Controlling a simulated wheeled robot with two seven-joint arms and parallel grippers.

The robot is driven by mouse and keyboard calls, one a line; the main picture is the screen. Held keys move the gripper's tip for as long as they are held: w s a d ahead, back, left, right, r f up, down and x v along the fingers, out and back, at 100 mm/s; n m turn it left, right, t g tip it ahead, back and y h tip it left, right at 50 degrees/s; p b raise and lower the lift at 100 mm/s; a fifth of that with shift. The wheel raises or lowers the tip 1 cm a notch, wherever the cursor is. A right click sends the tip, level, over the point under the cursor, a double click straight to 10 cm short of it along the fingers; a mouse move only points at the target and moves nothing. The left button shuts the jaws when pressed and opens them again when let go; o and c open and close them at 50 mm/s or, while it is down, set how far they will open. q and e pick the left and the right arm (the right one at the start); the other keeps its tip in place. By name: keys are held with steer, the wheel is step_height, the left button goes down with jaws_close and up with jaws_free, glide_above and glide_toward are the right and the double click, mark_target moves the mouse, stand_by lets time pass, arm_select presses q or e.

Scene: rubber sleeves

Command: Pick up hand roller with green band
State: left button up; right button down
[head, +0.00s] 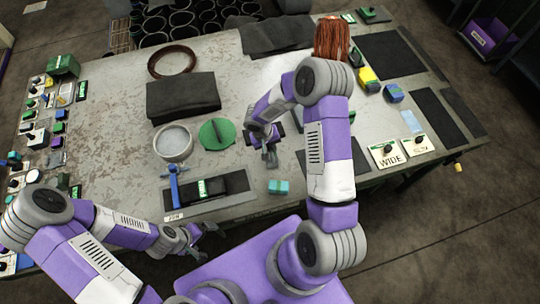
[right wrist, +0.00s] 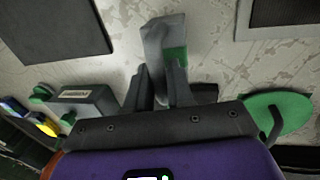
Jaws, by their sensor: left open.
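In the right wrist view, a grey piece with a green band (right wrist: 167,35) reaches beyond my right gripper (right wrist: 160,75) and runs down between its fingers. It looks like the hand roller, but its lower part is hidden. The fingers stand apart; whether they press on it is unclear. In the head view my right gripper (head: 269,153) is low over the middle of the table, right of the green disc (head: 217,134), and hides the roller. My left gripper (head: 192,240) is open and empty near the table's front edge.
A dark strip with a green label (head: 205,188) lies on a board beside a blue tool (head: 174,185). WIDE (head: 388,152) and SLIM (head: 419,146) cards lie at right.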

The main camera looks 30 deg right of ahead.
steer(key=shift+r, duration=0.1)
stand_by(0.4)
step_height(320, 180, up, 10)
steer(key=shift+f, duration=0.1)
stand_by(0.4)
steer(key=c, duration=1.6)
jaws_free()
steer(key=shift+c, duration=1.3)
jaws_close()
